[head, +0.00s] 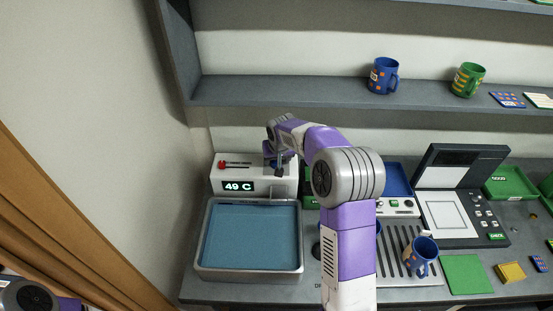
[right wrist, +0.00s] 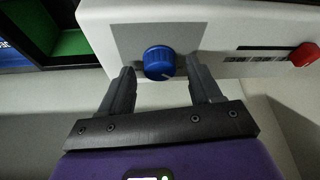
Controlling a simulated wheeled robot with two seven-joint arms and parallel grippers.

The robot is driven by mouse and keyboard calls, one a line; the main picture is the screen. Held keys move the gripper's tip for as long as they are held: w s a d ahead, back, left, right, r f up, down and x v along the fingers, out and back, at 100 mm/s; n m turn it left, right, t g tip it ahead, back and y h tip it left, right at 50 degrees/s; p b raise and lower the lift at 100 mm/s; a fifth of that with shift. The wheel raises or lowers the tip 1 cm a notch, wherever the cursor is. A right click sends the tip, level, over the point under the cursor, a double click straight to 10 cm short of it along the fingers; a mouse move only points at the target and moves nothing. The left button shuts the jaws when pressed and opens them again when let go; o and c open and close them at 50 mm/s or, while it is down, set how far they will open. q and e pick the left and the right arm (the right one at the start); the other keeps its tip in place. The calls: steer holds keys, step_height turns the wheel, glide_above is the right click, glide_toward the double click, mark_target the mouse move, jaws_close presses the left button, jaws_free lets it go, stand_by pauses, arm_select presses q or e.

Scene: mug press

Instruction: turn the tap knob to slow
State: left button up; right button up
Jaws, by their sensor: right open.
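The white tap unit (head: 217,183) stands behind the water basin in the head view and its display reads 49 C. In the right wrist view the blue tap knob (right wrist: 159,60) sits on a grey panel of the unit, with a light pointer mark at its lower edge. My right gripper (right wrist: 163,80) is open, with one finger on each side of the knob and visible gaps between. In the head view the right gripper (head: 279,160) is at the unit's right end and hides the knob. My left gripper is out of view.
A red knob (right wrist: 304,54) is on the same unit. The basin (head: 298,262) of blue water is in front. A blue mug (head: 421,252) stands on the slatted tray (head: 395,262) right of my arm. A shelf (head: 290,92) with two mugs runs above.

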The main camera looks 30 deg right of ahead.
steer(key=shift+w+f, duration=0.15)
steer(key=shift+f, duration=0.05)
steer(key=shift+c, duration=0.3)
steer(key=c, duration=1)
steer(key=shift+m, duration=0.3)
steer(key=m, duration=0.2)
steer(key=m+g+h+b, duration=0.1)
steer(key=m, duration=0.1)
steer(key=shift+a+h, duration=0.1)
steer(key=shift+h, duration=0.2)
steer(key=m+g+h+p, duration=0.1)
steer(key=m, duration=0.4)
steer(key=shift+w, duration=0.1)
steer(key=shift+g, duration=0.3)
